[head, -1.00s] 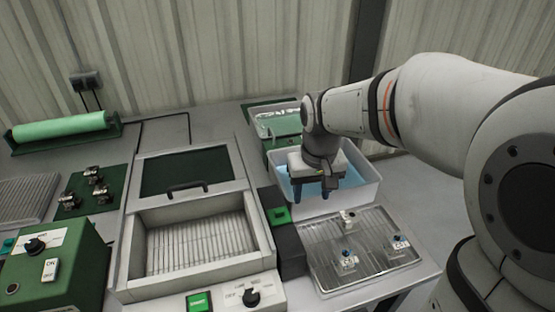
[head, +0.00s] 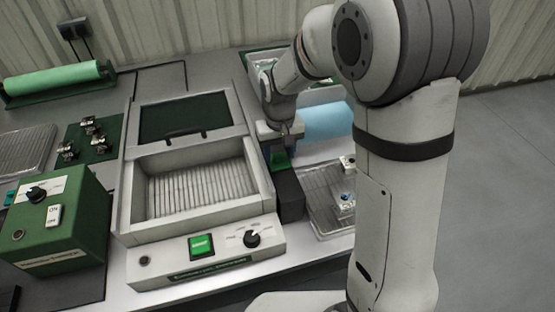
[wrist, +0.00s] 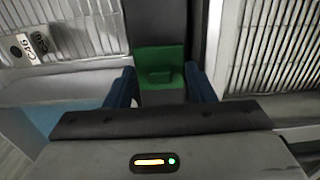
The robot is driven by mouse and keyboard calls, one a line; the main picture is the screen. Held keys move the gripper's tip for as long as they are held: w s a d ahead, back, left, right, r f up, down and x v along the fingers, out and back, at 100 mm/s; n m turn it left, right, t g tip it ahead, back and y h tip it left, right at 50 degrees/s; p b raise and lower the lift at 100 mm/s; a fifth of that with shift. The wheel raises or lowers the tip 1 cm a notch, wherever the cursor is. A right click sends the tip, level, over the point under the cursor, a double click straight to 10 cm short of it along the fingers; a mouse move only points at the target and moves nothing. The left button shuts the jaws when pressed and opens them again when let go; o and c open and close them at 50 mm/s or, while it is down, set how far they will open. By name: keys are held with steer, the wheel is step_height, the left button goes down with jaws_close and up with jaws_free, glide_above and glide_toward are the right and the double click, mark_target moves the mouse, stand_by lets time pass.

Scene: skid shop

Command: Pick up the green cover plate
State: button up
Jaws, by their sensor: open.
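The green cover plate (head: 280,161) lies on top of a narrow black housing (head: 289,195) beside the grey open-lid machine. In the wrist view the green cover plate (wrist: 161,56) shows a small raised green grip block at its middle. My gripper (wrist: 160,78) is open, its two blue fingers on either side of the plate's grip block and apart from it. In the head view my gripper (head: 280,138) is just above and behind the plate. Its fingertips are hard to make out there, and their height above the plate is unclear.
The machine's open chamber (head: 266,195) with a ribbed floor is to the left. A green control box (head: 60,235) sits far left.

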steer(key=shift+f, duration=0.3)
steer(key=shift+c, duration=0.3)
steer(key=c, duration=1)
